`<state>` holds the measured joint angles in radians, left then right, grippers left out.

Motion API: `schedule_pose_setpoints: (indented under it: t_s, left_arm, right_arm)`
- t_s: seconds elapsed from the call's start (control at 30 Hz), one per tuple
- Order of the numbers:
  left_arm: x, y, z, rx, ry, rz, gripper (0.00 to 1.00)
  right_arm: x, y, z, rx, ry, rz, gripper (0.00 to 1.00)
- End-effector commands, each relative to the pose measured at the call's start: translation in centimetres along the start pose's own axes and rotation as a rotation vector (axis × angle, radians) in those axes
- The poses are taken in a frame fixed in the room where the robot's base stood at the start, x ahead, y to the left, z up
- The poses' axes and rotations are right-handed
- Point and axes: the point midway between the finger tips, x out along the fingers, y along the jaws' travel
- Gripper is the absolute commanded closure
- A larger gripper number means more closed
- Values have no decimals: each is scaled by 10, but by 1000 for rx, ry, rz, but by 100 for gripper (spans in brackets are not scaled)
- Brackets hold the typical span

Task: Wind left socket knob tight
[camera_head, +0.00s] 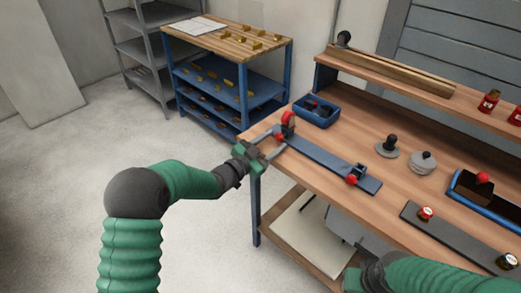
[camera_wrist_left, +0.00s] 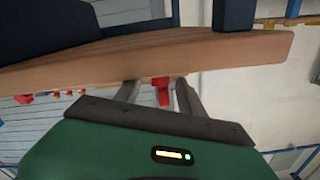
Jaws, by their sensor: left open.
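A long dark blue-grey bar (camera_head: 325,164) lies along the front of the wooden bench. At its left end a dark fitting carries a red knob (camera_head: 278,135) on the front side, with a bigger red part (camera_head: 288,117) above it. Another red knob (camera_head: 351,180) is on a fitting near the bar's right end. My left gripper (camera_head: 274,141) is open at the bench's left front edge, its fingertips close around the left knob. In the left wrist view, a red piece (camera_wrist_left: 161,90) shows between the two fingers; contact cannot be told. My right gripper is out of view.
A blue bin (camera_head: 317,112) stands behind the bar's left end. Grey discs with knobs (camera_head: 387,147), a dark blue tray (camera_head: 493,200) and a second dark bar (camera_head: 455,236) are to the right. A blue-framed cart (camera_head: 238,85) stands behind left. The floor at left is clear.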

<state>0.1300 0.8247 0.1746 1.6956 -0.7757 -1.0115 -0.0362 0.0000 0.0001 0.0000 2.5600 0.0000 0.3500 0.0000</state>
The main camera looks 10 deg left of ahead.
Motion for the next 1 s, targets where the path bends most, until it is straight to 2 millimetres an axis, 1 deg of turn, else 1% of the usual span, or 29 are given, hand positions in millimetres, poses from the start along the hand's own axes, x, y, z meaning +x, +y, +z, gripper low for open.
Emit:
schedule_pose_setpoints:
  t_s: [0.17, 0.4, 0.5, 0.6, 0.73, 0.97, 1.0]
  left_arm:
    - [-40, -2, 0, -2, -10, -2, 52]
    - [-112, -2, 0, -4, -8, -4, 52]
    - [-135, -2, 1, -3, -7, -4, 52]
    - [-152, -2, 2, -2, -7, -3, 52]
    - [-161, 0, 2, -1, -4, -1, 52]
    - [-162, 0, 2, 0, -4, -1, 52]
    - [-162, -1, 2, -1, -4, -1, 58]
  right_arm:
    - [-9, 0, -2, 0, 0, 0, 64]
    - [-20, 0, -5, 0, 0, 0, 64]
    - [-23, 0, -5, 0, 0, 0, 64]
    - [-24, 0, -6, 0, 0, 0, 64]
    - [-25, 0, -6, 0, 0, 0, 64]
    - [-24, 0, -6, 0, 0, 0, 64]
    - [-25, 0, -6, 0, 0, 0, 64]
